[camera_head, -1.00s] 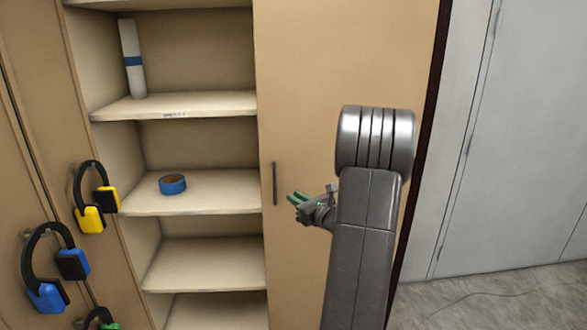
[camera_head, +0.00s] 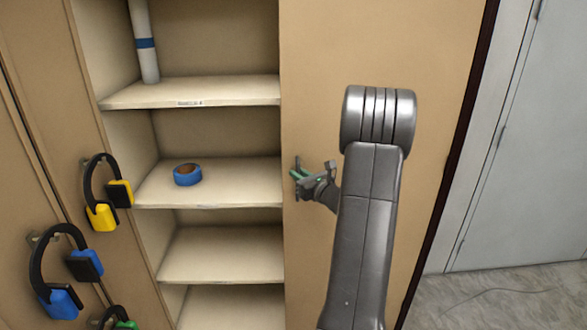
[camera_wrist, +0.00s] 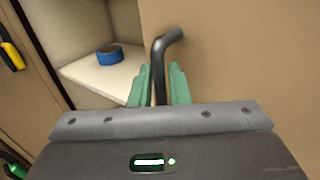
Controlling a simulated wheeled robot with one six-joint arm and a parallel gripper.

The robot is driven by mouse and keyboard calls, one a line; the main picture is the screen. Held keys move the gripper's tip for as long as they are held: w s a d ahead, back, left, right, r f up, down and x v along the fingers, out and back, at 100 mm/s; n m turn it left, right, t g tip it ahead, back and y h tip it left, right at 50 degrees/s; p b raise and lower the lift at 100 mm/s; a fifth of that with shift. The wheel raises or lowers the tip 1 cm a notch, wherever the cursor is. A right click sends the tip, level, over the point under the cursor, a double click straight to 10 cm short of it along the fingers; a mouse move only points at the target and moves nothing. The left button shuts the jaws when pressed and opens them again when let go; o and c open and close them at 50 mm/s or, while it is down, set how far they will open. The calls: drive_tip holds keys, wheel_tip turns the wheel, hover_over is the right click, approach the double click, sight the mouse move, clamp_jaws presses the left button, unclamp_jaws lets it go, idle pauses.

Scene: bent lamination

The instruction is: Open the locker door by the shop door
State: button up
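The tan locker door (camera_head: 420,55) by the grey shop door stands closed, flush beside the open shelves. Its dark bar handle (camera_wrist: 161,62) shows in the wrist view, running between the green fingers with its bent upper end above them. My gripper (camera_wrist: 160,86) has a finger close against each side of the bar and looks shut on it. In the head view my gripper (camera_head: 299,174) is at the door's left edge, and it hides most of the handle there. My grey arm reaches in from below.
Open shelves left of the door hold blue tape (camera_head: 187,175) and a white roll (camera_head: 144,45). Yellow earmuffs (camera_head: 104,215) and blue earmuffs (camera_head: 60,300) hang on the left door. The grey shop door (camera_head: 530,150) and bare floor (camera_head: 500,300) are at right.

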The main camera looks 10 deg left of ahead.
drive_tip(key=shift+w+a, duration=0.2)
drive_tip(key=shift+a, duration=0.1)
drive_tip(key=shift+c, duration=0.5)
clamp_jaws()
drive_tip(key=shift+s, duration=0.1)
